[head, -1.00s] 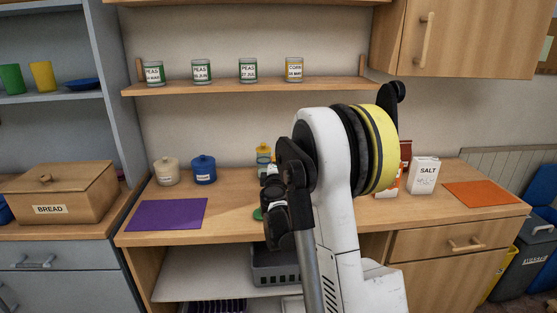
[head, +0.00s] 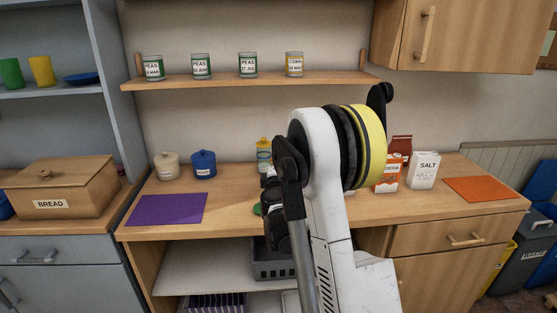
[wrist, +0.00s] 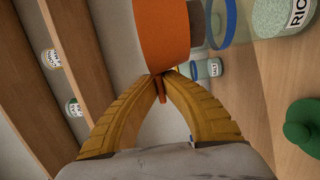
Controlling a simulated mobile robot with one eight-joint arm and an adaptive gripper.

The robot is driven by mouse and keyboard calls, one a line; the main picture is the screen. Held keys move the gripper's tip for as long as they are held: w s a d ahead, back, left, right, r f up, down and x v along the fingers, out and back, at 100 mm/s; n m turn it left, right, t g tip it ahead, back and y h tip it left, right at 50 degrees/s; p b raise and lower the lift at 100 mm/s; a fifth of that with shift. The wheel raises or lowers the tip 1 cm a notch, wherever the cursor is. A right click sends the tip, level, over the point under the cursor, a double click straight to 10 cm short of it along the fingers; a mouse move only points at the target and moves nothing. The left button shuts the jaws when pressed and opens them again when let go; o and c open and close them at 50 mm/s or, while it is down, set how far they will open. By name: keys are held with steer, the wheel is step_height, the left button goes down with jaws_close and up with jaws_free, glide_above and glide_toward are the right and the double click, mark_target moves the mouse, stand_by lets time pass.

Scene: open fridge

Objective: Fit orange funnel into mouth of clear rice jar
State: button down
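In the wrist view, the orange funnel (wrist: 163,38) is at the top centre. My gripper (wrist: 160,76) has its yellow fingers closed together on the funnel's small orange tab. The clear rice jar (wrist: 285,17), with pale grains and a RICE label, lies at the upper right of this turned view. Its blue-rimmed mouth faces the funnel. The funnel is on the mouth side of the jar; I cannot tell whether they touch or line up. In the head view, my arm hides the gripper, funnel and rice jar.
A green lid (wrist: 303,130) lies on the counter near the jar. A small yellow-topped jar (head: 264,150) stands behind. A soda box (head: 387,178) and a salt box (head: 424,170) stand right of my arm. The purple mat (head: 166,210) and orange mat (head: 482,189) are bare.

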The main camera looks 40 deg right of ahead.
steer(key=c, duration=1.5)
jaws_free()
steer(key=shift+c, duration=0.2)
steer(key=v, duration=1.2)
steer(key=shift+f, duration=0.1)
steer(key=s+a+f+m+g+y, duration=0.2)
steer(key=s+a+m+g+y, duration=0.4)
steer(key=s+a, duration=1.8)
steer(key=a+m+y, duration=0.3)
steer(key=m+y, duration=0.1)
steer(key=y, duration=0.1)
steer(key=shift+s+a+g+y, duration=0.2)
steer(key=shift+a+g+y, duration=0.1)
steer(key=shift+g, duration=0.1)
steer(key=shift+d+f, duration=0.1)
steer(key=shift+f, duration=0.05)
